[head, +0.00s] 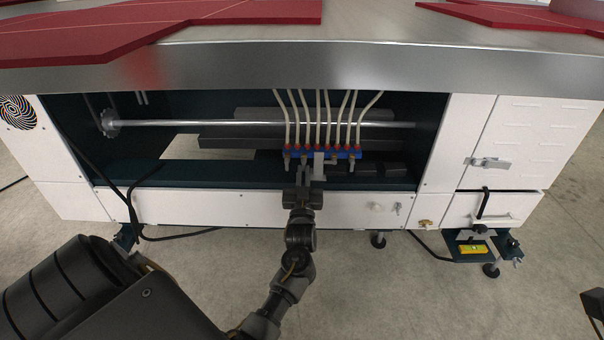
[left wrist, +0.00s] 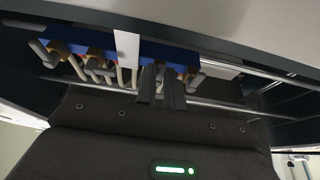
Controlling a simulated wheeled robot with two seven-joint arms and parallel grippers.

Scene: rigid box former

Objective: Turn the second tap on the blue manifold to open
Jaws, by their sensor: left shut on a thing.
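The blue manifold (head: 345,153) sits inside the open bay of the machine, with a row of small taps below it and pale hoses rising from its top. My left gripper (head: 303,174) is up at the manifold, shut on a tap second from the left in the head view. Its fingers hide most of that tap. In the left wrist view the manifold (left wrist: 150,48) runs across the top, and my left gripper's fingers (left wrist: 160,84) reach up to it, close together. A pale plate (left wrist: 126,46) hangs beside them. My right gripper is not in view.
The steel worktop edge (head: 240,66) overhangs the bay. A metal rod (head: 180,123) runs across behind. Other taps (head: 352,164) stand close to my gripper. The white lower panel (head: 220,208) lies below. A black cable (head: 133,208) hangs at left.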

